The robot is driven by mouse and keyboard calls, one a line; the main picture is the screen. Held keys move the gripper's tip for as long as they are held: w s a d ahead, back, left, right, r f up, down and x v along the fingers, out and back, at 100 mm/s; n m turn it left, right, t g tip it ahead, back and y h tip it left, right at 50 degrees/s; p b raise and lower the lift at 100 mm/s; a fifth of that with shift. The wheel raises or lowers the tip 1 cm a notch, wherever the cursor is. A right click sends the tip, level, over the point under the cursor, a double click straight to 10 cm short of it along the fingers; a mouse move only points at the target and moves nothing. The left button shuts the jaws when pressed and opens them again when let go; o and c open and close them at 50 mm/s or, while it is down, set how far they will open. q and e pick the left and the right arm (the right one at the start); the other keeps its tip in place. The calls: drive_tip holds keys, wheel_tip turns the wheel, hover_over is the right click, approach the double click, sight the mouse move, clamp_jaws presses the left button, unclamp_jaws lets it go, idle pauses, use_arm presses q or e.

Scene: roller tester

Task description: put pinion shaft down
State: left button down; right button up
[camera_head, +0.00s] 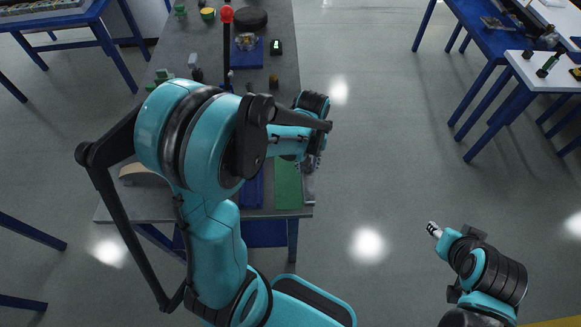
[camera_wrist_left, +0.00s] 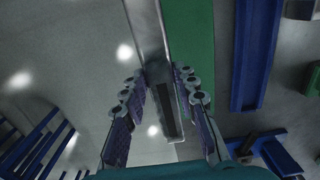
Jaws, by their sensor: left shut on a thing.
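My left gripper (camera_head: 314,162) is largely hidden behind its own wrist in the head view, near the table's right edge by the green strip. In the left wrist view, its two fingers (camera_wrist_left: 161,78) close on a grey metallic piece (camera_wrist_left: 164,92) with a dark lower face. This piece appears to be the pinion shaft; its full shape does not show. It lies over the grey table edge in that view, and I cannot tell whether it touches the table. My right gripper (camera_head: 433,229) is apart from the table at lower right, its jaws unclear.
The grey table (camera_head: 190,45) carries a green strip (camera_head: 288,186), a blue holder (camera_head: 251,190) and small parts. A red-tipped lever (camera_head: 227,15) stands at the back. Open floor (camera_head: 375,130) lies right of the table, with other blue-legged tables beyond.

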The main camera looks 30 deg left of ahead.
use_arm(q)
drive_tip(key=a+f, duration=0.1)
drive_tip(key=a, duration=0.1)
drive_tip(key=w+a+f+b, duration=0.1)
drive_tip(key=a+f, duration=0.1)
drive_tip(key=a, duration=0.1)
drive_tip(key=a+f, duration=0.2)
drive_tip(key=a, duration=0.1)
drive_tip(key=shift+w, duration=0.4)
wheel_tip(320, 180, down, 4)
drive_tip(key=shift+f+b, duration=0.1)
drive_tip(key=shift+b, duration=0.8)
drive_tip(key=c, duration=1.6)
unclamp_jaws()
drive_tip(key=shift+f, duration=0.1)
drive_tip(key=o, duration=0.4)
